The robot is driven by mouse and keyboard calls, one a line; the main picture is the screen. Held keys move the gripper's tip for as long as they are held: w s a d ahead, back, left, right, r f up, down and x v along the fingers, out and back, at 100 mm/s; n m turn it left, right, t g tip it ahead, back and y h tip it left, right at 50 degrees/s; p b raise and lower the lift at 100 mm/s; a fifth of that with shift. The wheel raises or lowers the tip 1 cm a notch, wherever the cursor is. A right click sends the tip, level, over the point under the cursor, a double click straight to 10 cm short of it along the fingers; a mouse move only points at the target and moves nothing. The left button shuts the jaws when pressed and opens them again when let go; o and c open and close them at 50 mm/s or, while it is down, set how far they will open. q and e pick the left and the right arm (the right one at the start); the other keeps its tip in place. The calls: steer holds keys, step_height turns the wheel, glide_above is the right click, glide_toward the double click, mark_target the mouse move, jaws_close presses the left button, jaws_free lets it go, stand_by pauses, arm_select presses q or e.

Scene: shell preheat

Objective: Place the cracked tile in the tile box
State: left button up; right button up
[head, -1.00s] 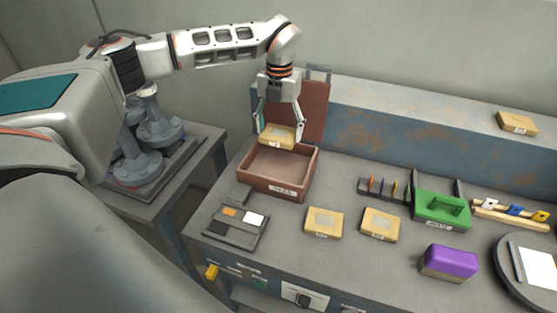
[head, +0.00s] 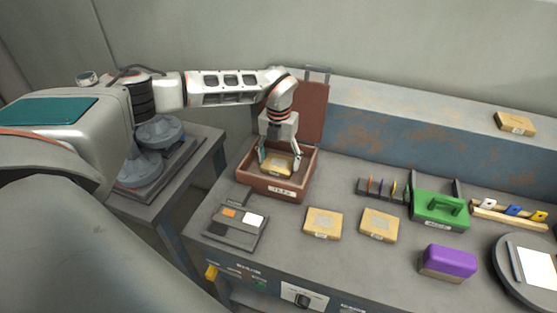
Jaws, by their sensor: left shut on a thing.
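My left gripper (head: 277,160) is shut on a tan tile (head: 276,165) and holds it down inside the reddish-brown tile box (head: 283,190). The box is open, with its lid (head: 313,112) standing up behind it. I cannot tell whether the tile touches the box floor, and no crack can be made out on it at this size. Two similar tan tiles, one on the left (head: 323,223) and one on the right (head: 379,225), lie on the bench in front of the box. Another tan tile (head: 515,124) lies on the raised ledge. My right gripper is not in view.
A grey tray with small colour swatches (head: 236,228) lies in front of the box. The box's low walls surround the gripper.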

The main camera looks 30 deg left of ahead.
mark_target(278, 163)
arm_select(q)
steer(key=o, duration=1.3)
steer(key=shift+f, duration=0.15)
steer(key=shift+r, duration=0.4)
step_height(278, 163, up, 12)
steer(key=shift+f, duration=0.25)
steer(key=shift+s, duration=0.15)
